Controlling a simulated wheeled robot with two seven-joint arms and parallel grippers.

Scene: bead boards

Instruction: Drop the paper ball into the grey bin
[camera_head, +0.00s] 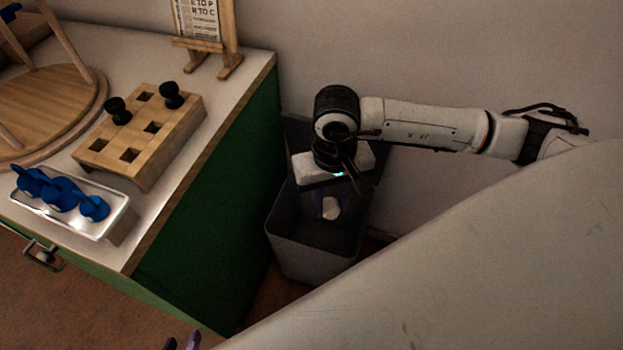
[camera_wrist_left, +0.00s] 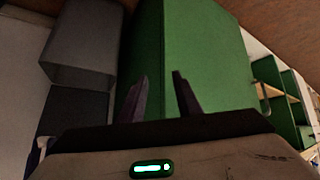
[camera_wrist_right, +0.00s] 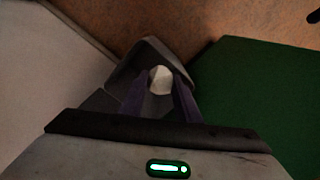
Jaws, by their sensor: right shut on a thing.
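The white paper ball (camera_head: 331,208) is held by my right gripper (camera_head: 330,206), which points down over the mouth of the grey bin (camera_head: 300,255). In the right wrist view the paper ball (camera_wrist_right: 160,80) sits between the fingertips of the right gripper (camera_wrist_right: 160,86), with the bin's rim (camera_wrist_right: 150,41) around it. I cannot tell whether the ball is above or just below the rim. My left gripper (camera_wrist_left: 161,82) is open and empty, facing the green cabinet; only its fingertips show at the bottom of the head view (camera_head: 182,343). The grey bin (camera_wrist_left: 83,40) also shows in the left wrist view.
The green cabinet (camera_head: 205,200) stands left of the bin. On its top are a wooden block with holes (camera_head: 150,160) and black pegs, a white tray (camera_head: 112,222) with blue pieces, and an upturned wooden stool (camera_head: 50,95). A wall is behind the bin.

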